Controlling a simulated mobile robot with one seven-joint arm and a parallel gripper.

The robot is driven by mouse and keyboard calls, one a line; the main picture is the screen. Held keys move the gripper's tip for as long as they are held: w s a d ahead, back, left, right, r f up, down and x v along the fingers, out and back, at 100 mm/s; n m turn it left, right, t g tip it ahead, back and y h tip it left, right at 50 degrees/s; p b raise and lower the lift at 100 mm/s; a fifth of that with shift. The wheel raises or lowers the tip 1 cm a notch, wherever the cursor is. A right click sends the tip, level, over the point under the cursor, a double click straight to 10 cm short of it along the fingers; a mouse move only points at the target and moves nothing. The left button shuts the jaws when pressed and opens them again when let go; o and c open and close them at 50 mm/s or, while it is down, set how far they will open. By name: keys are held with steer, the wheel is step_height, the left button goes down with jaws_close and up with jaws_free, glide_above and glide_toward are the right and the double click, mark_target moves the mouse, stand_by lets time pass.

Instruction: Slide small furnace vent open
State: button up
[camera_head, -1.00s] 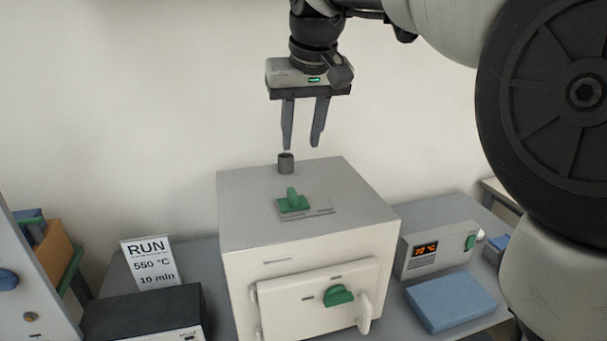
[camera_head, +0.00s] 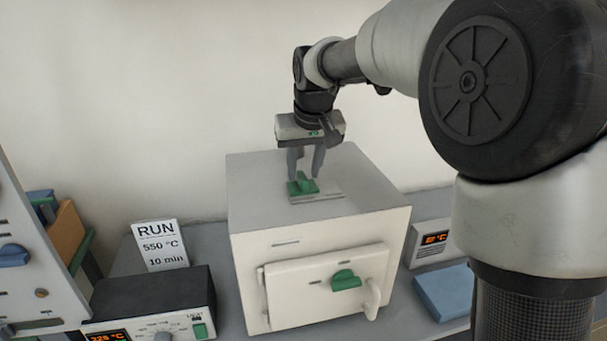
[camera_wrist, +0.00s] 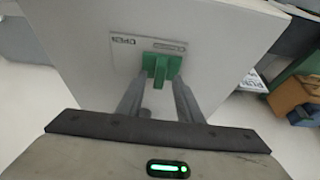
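The small furnace (camera_head: 320,235) is a pale box with a grey top and a front door. Its green vent slider (camera_head: 303,184) has an upright tab and sits on a plate on the furnace top, at the plate's left end in the head view. My gripper (camera_head: 304,178) points down over the slider with its fingers apart. In the wrist view, the green slider (camera_wrist: 161,68) lies just beyond the two fingertips (camera_wrist: 160,82), in line with the gap between them. I cannot tell whether the fingers touch the tab. Lettering shows on the plate beside the slider.
A RUN 550 °C 10 min card (camera_head: 160,246) stands left of the furnace, behind a dark-topped control box (camera_head: 150,295). A controller with an orange display (camera_head: 433,240) and a blue pad (camera_head: 443,290) are on the right. The wall is behind.

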steer(key=shift+x, duration=0.95)
steer(key=shift+c, duration=0.2)
jaws_close()
steer(key=shift+d, duration=0.1)
steer(key=d, duration=0.1)
steer(key=w+d, duration=0.1)
steer(key=d, duration=0.3)
steer(key=shift+w+p, duration=0.25)
steer(key=shift+p, duration=0.15)
steer(key=shift+r, duration=0.1)
steer(key=shift+o, duration=0.2)
jaws_free()
steer(key=shift+d, duration=0.15)
